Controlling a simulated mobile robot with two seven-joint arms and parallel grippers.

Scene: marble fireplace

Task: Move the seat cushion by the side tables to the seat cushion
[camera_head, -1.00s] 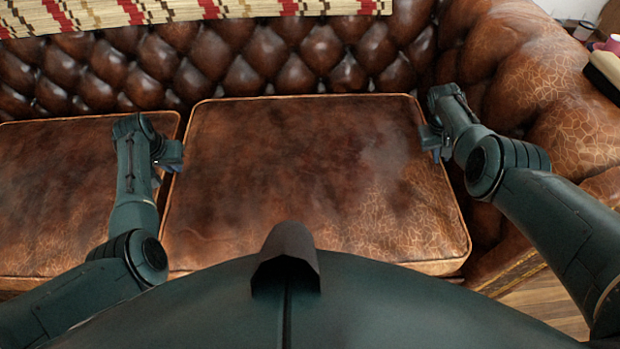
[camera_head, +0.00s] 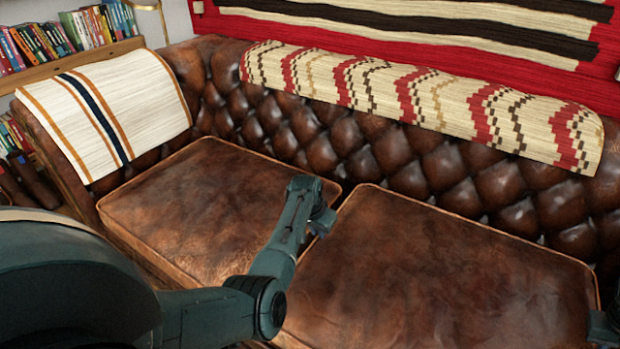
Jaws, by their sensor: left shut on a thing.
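Two brown leather seat cushions lie on the tufted sofa. The right one (camera_head: 440,275) is nearest me and runs toward the lower right of the head view. The left one (camera_head: 215,210) lies beside it, with a narrow gap between them. My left gripper (camera_head: 322,222) is at the right cushion's left edge, near its back corner, and is shut on that edge. Its fingertips are mostly hidden by the wrist. Only a dark piece of my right gripper (camera_head: 604,328) shows at the right picture edge, by the cushion's right side. Its jaws are hidden. No side tables show.
The tufted sofa back (camera_head: 440,175) rises behind the cushions, with a patterned throw (camera_head: 420,100) over it. A striped cloth (camera_head: 110,110) covers the left armrest. Bookshelves (camera_head: 65,45) stand at the far left. The left cushion's top is mostly clear.

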